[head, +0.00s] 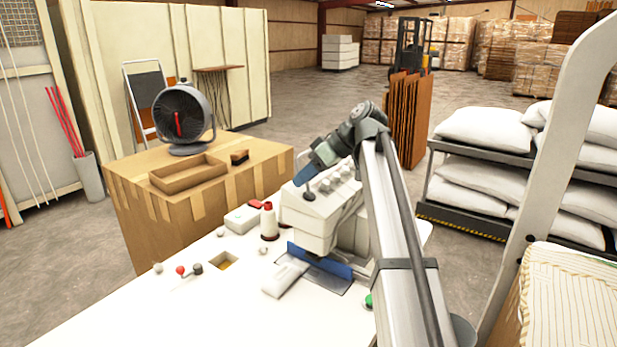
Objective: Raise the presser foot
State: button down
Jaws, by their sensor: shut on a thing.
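The white sewing machine (308,225) stands on the white table, with several round knobs along its top. My arm reaches over it from the lower right. My gripper (301,183) is tilted down to the left at the upper left of the machine's head. It is shut on a small part there, which is too small and covered to make out. The presser foot and its lever cannot be told apart in this view.
A thread cone (268,222) and a white box (242,219) stand left of the machine. A red-topped knob (180,270) and a square opening (222,261) are at the table's left. A cardboard box (190,210) with a fan (184,118) stands behind. White pillows (485,130) are stacked at right.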

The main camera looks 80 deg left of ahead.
dwell(0.5)
jog(key=c, duration=0.9)
grip_release()
jog(key=shift+s, duration=0.1)
jog(key=shift+c, duration=0.2)
jog(key=v, duration=1.3)
jog(key=shift+r, duration=0.4)
